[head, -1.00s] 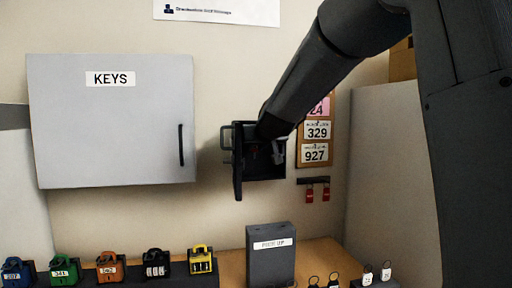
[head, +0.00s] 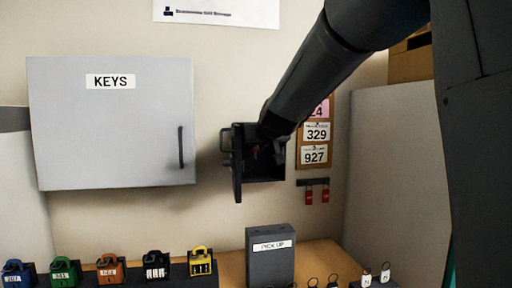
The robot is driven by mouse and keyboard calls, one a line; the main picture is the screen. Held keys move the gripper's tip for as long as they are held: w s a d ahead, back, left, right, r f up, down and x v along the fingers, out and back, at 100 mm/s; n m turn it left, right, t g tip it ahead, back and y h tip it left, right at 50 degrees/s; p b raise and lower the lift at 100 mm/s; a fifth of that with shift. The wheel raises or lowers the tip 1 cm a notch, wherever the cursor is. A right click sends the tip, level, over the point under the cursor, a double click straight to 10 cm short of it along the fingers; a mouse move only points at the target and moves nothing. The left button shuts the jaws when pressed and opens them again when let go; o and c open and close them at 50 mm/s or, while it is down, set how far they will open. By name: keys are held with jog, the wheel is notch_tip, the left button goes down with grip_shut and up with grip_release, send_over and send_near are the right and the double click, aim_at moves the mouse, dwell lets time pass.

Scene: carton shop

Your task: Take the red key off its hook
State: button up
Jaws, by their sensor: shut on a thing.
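The fingertips are dark and partly hidden by my arm. I cannot see the hook or tell whether the key is still on it.
A closed grey KEYS cabinet (head: 110,130) is on the wall at left. Two red tags (head: 309,196) hang from a rail at right, below number cards (head: 315,155). Coloured padlocks (head: 110,268) and a PICK UP box (head: 270,262) stand on the bench below.

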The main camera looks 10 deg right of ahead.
jog(key=s, duration=0.7)
jog(key=shift+b, duration=0.3)
dwell(0.4)
